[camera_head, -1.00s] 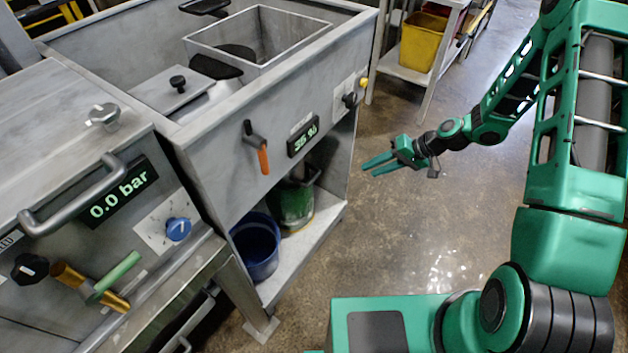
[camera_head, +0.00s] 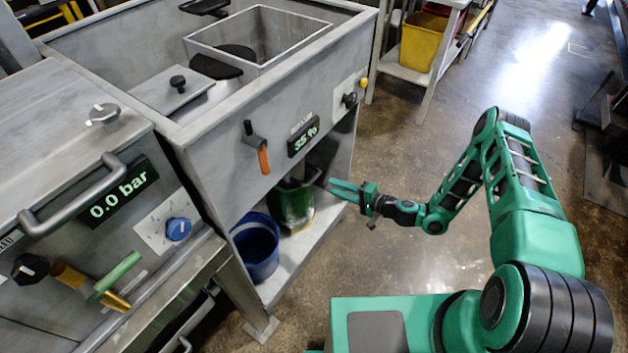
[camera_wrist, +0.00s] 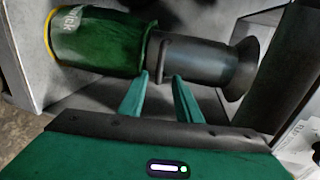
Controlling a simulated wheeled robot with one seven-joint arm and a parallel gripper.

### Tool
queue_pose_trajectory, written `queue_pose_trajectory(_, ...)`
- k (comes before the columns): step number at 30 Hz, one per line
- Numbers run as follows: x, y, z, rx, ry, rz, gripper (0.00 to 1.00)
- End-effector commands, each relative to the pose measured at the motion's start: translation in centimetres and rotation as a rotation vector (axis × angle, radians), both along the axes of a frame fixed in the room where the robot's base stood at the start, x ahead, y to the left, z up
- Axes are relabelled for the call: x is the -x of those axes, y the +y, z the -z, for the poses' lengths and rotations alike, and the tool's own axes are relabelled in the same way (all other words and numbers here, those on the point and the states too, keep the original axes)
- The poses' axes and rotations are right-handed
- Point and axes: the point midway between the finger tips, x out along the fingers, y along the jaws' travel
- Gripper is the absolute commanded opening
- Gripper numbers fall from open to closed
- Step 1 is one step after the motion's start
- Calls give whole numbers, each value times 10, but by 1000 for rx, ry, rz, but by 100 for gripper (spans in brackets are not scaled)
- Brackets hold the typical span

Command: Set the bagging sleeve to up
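A dark grey cylinder with a flared end (camera_wrist: 205,66), which looks like the bagging sleeve, shows in the wrist view. Its other end meets or enters the mouth of a green bucket (camera_wrist: 100,42); a thin bar lies near that junction. In the head view the green bucket (camera_head: 292,205) stands on the lower shelf under the machine, and the sleeve above it is mostly hidden. My gripper (camera_head: 334,188) is open and empty, beside the shelf opening at the bucket's right. In the wrist view its fingers (camera_wrist: 160,78) point at the junction, apparently not touching it.
A blue bucket (camera_head: 256,248) stands left of the green one on the shelf (camera_head: 290,270). An orange-handled lever (camera_head: 260,152) and a display reading 35 % (camera_head: 303,137) are on the machine's front. A leg stands by the opening.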

Motion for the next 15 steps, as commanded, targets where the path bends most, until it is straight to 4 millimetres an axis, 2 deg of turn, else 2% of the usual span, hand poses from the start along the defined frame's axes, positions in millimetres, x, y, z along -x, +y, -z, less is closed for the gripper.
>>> queue_pose_trajectory(7, -11, 16, 5, -4, -1, 3, 31)
queue_pose_trajectory(15, -38, 54, 15, -3, -1, 0, 31)
